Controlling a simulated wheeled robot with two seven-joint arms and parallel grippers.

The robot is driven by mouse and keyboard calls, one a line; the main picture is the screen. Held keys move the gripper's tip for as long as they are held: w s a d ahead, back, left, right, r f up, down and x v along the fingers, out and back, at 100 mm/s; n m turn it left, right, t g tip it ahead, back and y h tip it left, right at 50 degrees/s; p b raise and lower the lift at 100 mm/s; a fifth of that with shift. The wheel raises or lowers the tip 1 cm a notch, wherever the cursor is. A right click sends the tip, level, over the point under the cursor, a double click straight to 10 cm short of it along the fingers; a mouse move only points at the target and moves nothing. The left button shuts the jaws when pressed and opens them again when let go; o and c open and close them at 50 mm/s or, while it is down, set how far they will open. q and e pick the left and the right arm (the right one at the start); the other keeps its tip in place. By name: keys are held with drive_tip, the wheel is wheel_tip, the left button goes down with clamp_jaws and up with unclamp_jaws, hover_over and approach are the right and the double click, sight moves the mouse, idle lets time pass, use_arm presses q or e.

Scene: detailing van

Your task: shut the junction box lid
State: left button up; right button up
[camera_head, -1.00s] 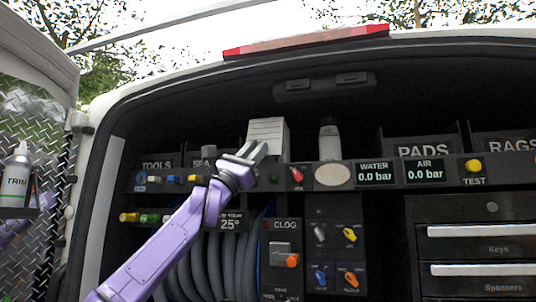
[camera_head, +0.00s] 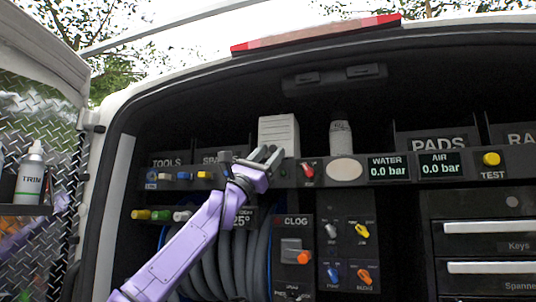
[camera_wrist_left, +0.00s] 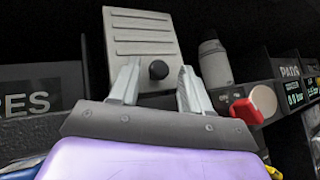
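A pale grey ribbed panel (camera_head: 279,130), which looks like the raised junction box lid, stands up above the shelf edge. It also shows in the left wrist view (camera_wrist_left: 142,35), with a round black knob (camera_wrist_left: 158,69) low on its face. My left gripper (camera_head: 268,157) is just in front of the panel's lower part. In the left wrist view my left gripper (camera_wrist_left: 159,88) is open, with the knob showing between its fingers. I cannot tell whether they touch it. The box below the panel is hidden. My right gripper is not in view.
A grey bottle (camera_head: 341,139) stands right of the panel. A red knob (camera_head: 307,172) sits on the shelf front to the gripper's right. Below are hoses (camera_head: 225,265) and a CLOG switch panel (camera_head: 293,250). An open door with a TRIM bottle (camera_head: 31,177) is at left.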

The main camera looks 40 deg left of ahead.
use_arm(q)
drive_tip(key=shift+s, duration=0.15)
drive_tip(key=b+v, duration=0.6)
drive_tip(key=v, duration=0.4)
drive_tip(key=shift+f, duration=0.15)
